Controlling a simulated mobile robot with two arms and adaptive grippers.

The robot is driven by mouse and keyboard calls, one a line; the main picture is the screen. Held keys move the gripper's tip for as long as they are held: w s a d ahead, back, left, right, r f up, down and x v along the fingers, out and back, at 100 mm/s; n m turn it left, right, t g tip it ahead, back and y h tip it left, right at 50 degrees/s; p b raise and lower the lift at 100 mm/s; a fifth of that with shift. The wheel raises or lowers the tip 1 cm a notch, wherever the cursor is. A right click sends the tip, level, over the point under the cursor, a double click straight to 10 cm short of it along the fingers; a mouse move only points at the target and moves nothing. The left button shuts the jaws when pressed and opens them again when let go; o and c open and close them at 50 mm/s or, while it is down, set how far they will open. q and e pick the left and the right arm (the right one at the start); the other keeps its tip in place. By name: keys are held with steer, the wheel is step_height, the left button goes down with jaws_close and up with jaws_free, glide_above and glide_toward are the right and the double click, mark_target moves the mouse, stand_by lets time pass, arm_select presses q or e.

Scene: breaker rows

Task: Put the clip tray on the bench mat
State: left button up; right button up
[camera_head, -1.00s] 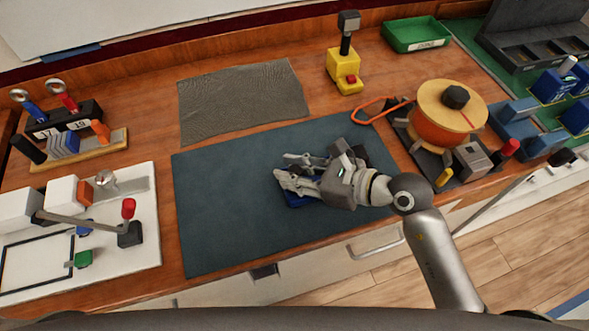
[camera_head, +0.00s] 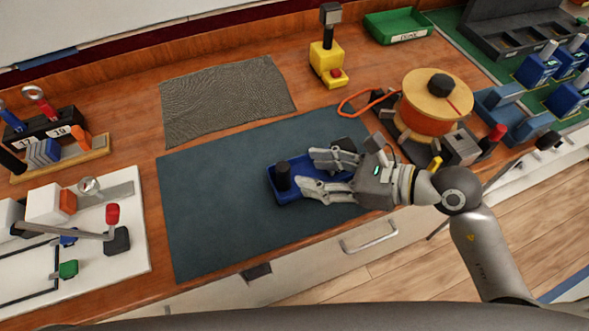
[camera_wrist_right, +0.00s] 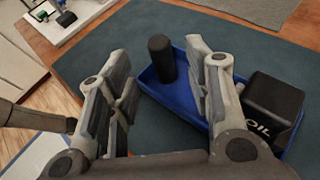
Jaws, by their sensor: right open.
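The clip tray (camera_head: 285,199) is blue, with an upright black post (camera_head: 283,177) at its left end. It lies on the dark teal bench mat (camera_head: 215,215), right of the mat's middle. My right gripper (camera_head: 309,170) is open over the tray, its fingers pointing left toward the post and not closed on it. The hand hides the tray's right part. In the right wrist view, the tray (camera_wrist_right: 183,97) shows beyond and between the spread fingers, with the post (camera_wrist_right: 161,58) standing between them and a black box marked OIL (camera_wrist_right: 272,105) at its other end. My left gripper is out of view.
A wire spool (camera_head: 435,102) on a dark base stands right of the mat, with an orange loop (camera_head: 368,98) beside it. A grey cloth (camera_head: 228,98) and a yellow device (camera_head: 326,64) lie behind. A white board (camera_head: 85,240) is at left. The mat's left half is clear.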

steer(key=shift+b+v, duration=0.35)
steer(key=shift+v, duration=1.7)
